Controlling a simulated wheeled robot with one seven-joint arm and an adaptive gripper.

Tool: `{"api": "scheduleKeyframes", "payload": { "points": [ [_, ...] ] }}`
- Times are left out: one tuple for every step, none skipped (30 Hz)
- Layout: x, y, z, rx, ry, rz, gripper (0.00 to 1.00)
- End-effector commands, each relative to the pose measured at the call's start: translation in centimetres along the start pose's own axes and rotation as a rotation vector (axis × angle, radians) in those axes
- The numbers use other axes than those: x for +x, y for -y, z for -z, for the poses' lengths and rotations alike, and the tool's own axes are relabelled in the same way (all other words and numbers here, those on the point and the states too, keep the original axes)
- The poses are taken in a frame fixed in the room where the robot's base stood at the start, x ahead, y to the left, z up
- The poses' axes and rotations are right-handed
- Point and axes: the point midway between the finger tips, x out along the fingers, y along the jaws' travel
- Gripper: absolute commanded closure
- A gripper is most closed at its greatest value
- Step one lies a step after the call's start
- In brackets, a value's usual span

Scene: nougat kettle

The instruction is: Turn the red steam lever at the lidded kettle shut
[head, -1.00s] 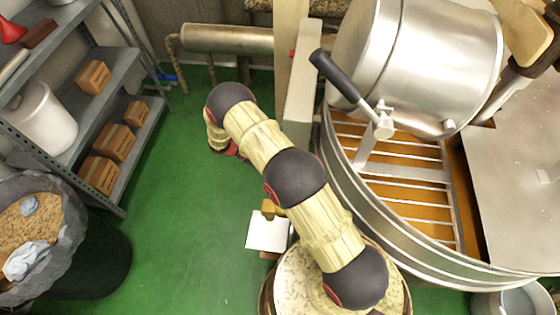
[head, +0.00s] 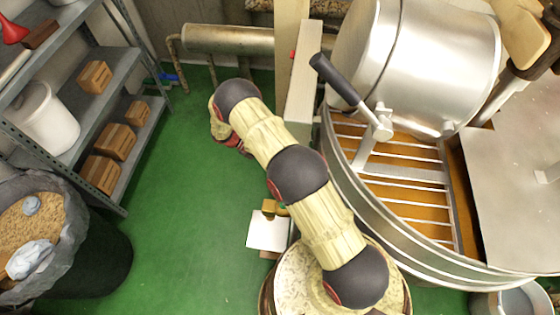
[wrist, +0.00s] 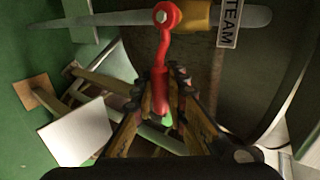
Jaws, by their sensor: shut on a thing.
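The red steam lever (wrist: 164,50) shows in the wrist view. Its round hub sits on a brass valve body (wrist: 195,14) on a grey pipe, and its arm runs down the picture, across the pipe. My gripper (wrist: 163,84) is shut on the lever's red handle, with a finger on each side. A tag reading STEAM (wrist: 230,22) hangs just right of the hub. A large dark rounded body fills the right of the wrist view; I cannot tell which kettle it is. In the head view the lever and my gripper are hidden.
A steel drum (head: 435,65) with a black-handled lever (head: 335,78) stands above a slatted round vat (head: 335,165) at right. A grey shelf (head: 75,150) and a lined bin (head: 75,225) stand at left. Green floor (head: 175,220) between is clear.

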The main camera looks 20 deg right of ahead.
Motion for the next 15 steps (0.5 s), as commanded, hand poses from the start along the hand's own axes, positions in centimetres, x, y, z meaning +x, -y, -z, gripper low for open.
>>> {"api": "scheduleKeyframes", "payload": {
  "points": [
    [-0.16,-0.01,-0.19,0.001,0.003,-0.003,0.85],
    [-0.16,-0.01,-0.18,0.001,0.003,-0.003,0.83],
    [-0.15,0.00,-0.17,0.001,0.003,-0.003,0.81],
    [-0.14,0.00,-0.16,0.001,0.003,-0.003,0.79],
    [-0.13,0.01,-0.15,0.001,0.003,-0.002,0.78],
    [-0.11,0.01,-0.13,0.001,0.003,-0.002,0.75],
    [-0.10,0.01,-0.12,0.001,0.002,-0.002,0.73],
    [-0.09,0.01,-0.11,0.001,0.002,-0.002,0.72],
    [-0.08,0.02,-0.10,0.001,0.002,-0.001,0.70],
    [-0.08,0.02,-0.09,0.001,0.002,-0.001,0.68],
    [-0.08,0.02,-0.08,0.001,0.002,-0.001,0.67],
    [-0.07,0.02,-0.07,0.001,0.002,-0.001,0.67],
    [-0.06,0.02,-0.07,0.001,0.002,-0.001,0.67],
    [-0.06,0.02,-0.06,0.001,0.001,-0.001,0.67],
    [-0.05,0.02,-0.06,0.001,0.001,-0.001,0.67]
  ]
}}
